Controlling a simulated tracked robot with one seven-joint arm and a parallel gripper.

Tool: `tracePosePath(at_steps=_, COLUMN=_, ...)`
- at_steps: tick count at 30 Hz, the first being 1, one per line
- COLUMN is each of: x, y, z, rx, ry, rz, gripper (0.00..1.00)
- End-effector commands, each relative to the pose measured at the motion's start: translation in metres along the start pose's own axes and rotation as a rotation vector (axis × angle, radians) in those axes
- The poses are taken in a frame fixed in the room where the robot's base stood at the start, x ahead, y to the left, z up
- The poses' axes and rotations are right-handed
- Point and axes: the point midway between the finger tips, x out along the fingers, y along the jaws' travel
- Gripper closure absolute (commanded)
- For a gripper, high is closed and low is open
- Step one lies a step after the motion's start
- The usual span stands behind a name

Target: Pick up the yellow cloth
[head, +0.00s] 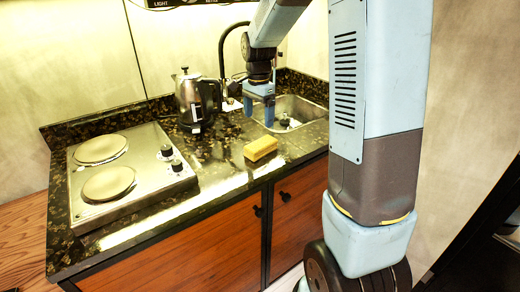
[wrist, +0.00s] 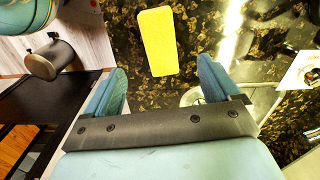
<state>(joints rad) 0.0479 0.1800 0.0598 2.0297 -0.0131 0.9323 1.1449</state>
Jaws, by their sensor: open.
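The yellow cloth (head: 261,148) lies on the dark speckled countertop (head: 222,150), near its front edge and left of the sink. It looks like a small folded block. In the wrist view the yellow cloth (wrist: 158,41) lies flat beyond the fingertips, a little left of the middle between them. My gripper (head: 262,112) hangs pointing down above the counter by the sink's left side, behind the cloth in the head view. In the wrist view my gripper (wrist: 163,82) is open, with nothing between its blue fingers.
A metal kettle (head: 192,100) stands left of my gripper. A two-plate hob (head: 128,170) fills the counter's left part. The sink (head: 296,113) with a black faucet (head: 224,50) is at the right. Cabinet doors (head: 225,240) with knobs are below. Counter around the cloth is clear.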

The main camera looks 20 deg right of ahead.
Motion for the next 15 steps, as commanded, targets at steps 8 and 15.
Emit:
tracePosePath(at_steps=8, x=0.048, y=0.001, z=-0.001, rx=0.0, ry=-0.001, rz=0.003, gripper=0.11)
tracePosePath(at_steps=15, x=0.066, y=0.001, z=-0.002, rx=-0.001, ry=0.0, rz=0.001, gripper=0.11)
